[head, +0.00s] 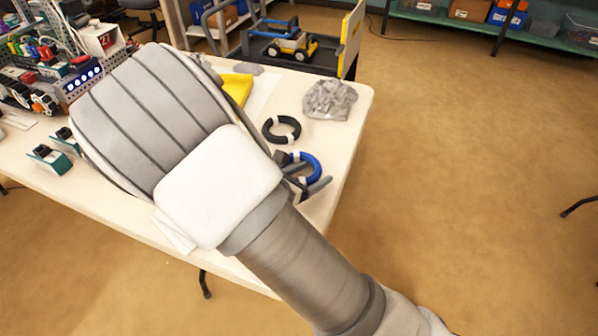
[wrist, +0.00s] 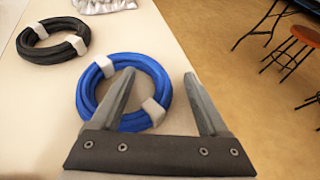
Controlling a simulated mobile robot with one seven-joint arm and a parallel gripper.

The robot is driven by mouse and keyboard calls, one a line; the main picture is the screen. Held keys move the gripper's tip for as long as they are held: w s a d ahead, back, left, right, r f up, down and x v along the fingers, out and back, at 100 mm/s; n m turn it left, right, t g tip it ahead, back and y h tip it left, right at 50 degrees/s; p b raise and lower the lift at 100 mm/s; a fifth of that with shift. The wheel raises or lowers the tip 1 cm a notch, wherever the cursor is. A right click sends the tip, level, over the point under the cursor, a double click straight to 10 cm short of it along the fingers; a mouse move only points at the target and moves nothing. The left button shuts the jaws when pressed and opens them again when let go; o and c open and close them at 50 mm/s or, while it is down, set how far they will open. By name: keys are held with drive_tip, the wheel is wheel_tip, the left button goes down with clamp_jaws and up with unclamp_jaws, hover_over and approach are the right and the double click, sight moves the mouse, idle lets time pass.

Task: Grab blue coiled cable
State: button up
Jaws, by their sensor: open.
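The blue coiled cable (wrist: 88,84) lies flat on the white table (wrist: 188,66) in the wrist view, a ring with two white wraps. In the head view the blue coiled cable (head: 311,163) shows near the table's right edge, partly hidden by my gripper. My gripper (wrist: 158,80) is open with nothing held. Its left finger overlaps the coil in the picture, and its right finger is to the right of the coil. I cannot tell whether the fingers touch it. In the head view my gripper (head: 306,186) is beside the coil, mostly behind my arm.
A black coiled cable (wrist: 47,54) lies beyond the blue one, also in the head view (head: 268,132). A crumpled grey bag (head: 329,100) and a yellow cloth (head: 237,88) lie further back. Teal-and-white devices (head: 50,159) stand at left. Floor is open right of the table.

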drive_tip(key=shift+w, duration=0.1)
clamp_jaws()
idle(0.3)
drive_tip(key=shift+r, duration=0.1)
